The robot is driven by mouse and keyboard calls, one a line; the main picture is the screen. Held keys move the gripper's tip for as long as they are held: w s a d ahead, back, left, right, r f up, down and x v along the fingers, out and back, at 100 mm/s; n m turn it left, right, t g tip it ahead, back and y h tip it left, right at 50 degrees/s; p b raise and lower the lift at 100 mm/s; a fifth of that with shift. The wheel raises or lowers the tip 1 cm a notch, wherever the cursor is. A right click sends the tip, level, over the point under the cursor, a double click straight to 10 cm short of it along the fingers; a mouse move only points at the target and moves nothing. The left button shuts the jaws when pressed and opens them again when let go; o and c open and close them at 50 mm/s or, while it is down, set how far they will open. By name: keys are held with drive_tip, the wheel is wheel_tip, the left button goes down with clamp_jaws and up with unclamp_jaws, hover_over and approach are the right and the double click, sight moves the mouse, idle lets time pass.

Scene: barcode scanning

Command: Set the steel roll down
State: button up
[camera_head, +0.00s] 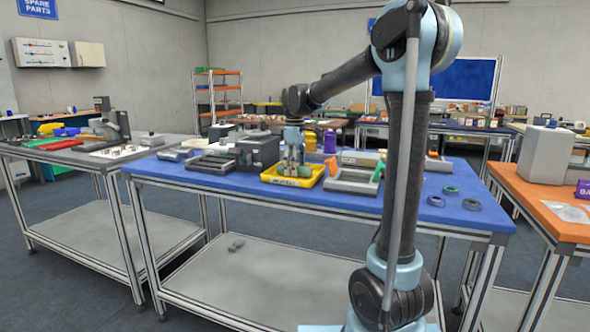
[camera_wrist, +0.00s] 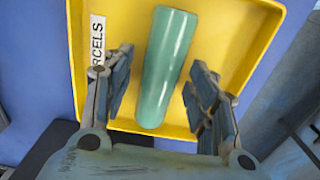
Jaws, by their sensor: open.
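In the wrist view a smooth teal-green cylinder, which I take to be the steel roll (camera_wrist: 167,66), lies in a yellow tray (camera_wrist: 235,25) labelled "PARCELS" (camera_wrist: 97,40). My gripper (camera_wrist: 160,78) is open, with one finger on each side of the roll and a visible gap to each. In the head view my gripper (camera_head: 292,166) points down over the yellow tray (camera_head: 284,181) on the blue-topped bench.
A dark box (camera_head: 259,150) stands left of the tray on the blue bench (camera_head: 200,183). A grey tray (camera_head: 352,187) lies close on its right. Several tape rings (camera_head: 471,204) lie farther right. The bench's front edge is clear.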

wheel_tip(320, 180, up, 12)
idle(0.6)
